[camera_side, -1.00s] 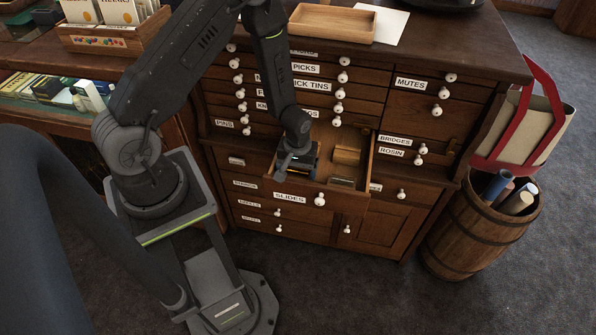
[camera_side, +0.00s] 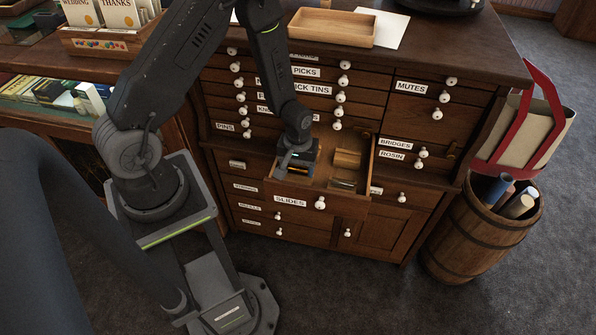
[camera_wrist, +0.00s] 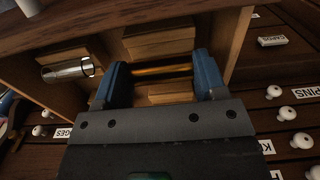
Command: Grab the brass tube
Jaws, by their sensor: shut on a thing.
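The brass tube (camera_wrist: 160,70) shows in the wrist view as a gold bar lying crosswise between the two blue fingers of my gripper (camera_wrist: 161,74). The fingers are shut on it, one at each end. In the side view my gripper (camera_side: 296,163) points down into the left part of the open SLIDES drawer (camera_side: 344,203), and the tube is hidden there.
Wooden blocks (camera_wrist: 158,40) stand in the drawer close to the fingers. A shiny silver or glass tube (camera_wrist: 67,70) lies in front of another block. The drawer's walls are near. A wooden tray (camera_side: 333,41) and white paper lie on the cabinet top.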

